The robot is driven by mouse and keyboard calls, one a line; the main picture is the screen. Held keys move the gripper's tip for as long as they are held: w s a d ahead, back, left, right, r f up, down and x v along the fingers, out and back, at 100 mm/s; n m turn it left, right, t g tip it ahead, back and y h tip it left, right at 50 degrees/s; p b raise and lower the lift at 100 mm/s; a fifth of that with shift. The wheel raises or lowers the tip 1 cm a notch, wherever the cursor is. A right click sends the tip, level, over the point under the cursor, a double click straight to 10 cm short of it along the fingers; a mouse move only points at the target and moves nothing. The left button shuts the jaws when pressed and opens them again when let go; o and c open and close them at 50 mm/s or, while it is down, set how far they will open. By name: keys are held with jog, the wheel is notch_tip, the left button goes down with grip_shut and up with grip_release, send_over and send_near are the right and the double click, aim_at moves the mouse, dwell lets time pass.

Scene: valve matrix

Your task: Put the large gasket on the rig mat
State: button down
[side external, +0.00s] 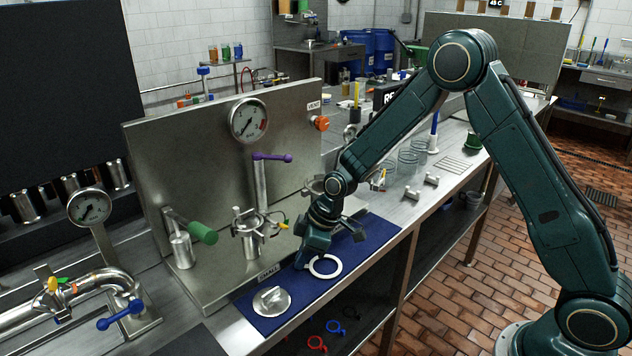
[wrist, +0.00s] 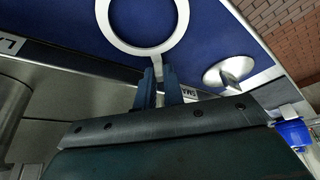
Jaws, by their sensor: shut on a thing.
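The large gasket is a white ring (side external: 338,268) with a small tab, and it also shows at the top of the wrist view (wrist: 104,22). My gripper (side external: 306,261) is shut on the gasket's tab, with its two fingers (wrist: 159,76) on either side of it in the wrist view. The ring is level, over the blue mat (side external: 365,246) in front of the metal rig. I cannot tell whether it touches the mat or hangs just above it. The mat also fills much of the wrist view (wrist: 225,42). The fingertips are partly hidden in the side view.
A metal disc with a raised handle (side external: 271,301) lies on the mat's near end, also in the wrist view (wrist: 229,71). The steel rig (side external: 215,170) with gauge and valves stands behind the mat. A clamp (side external: 258,224) stands left of my gripper. The bench edge is in front.

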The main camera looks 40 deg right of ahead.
aim_at(320, 265)
jog(key=shift+f, duration=0.1)
jog(key=c, duration=1.8)
grip_release()
jog(key=shift+v, duration=6.1)
jog(key=shift+a, duration=0.1)
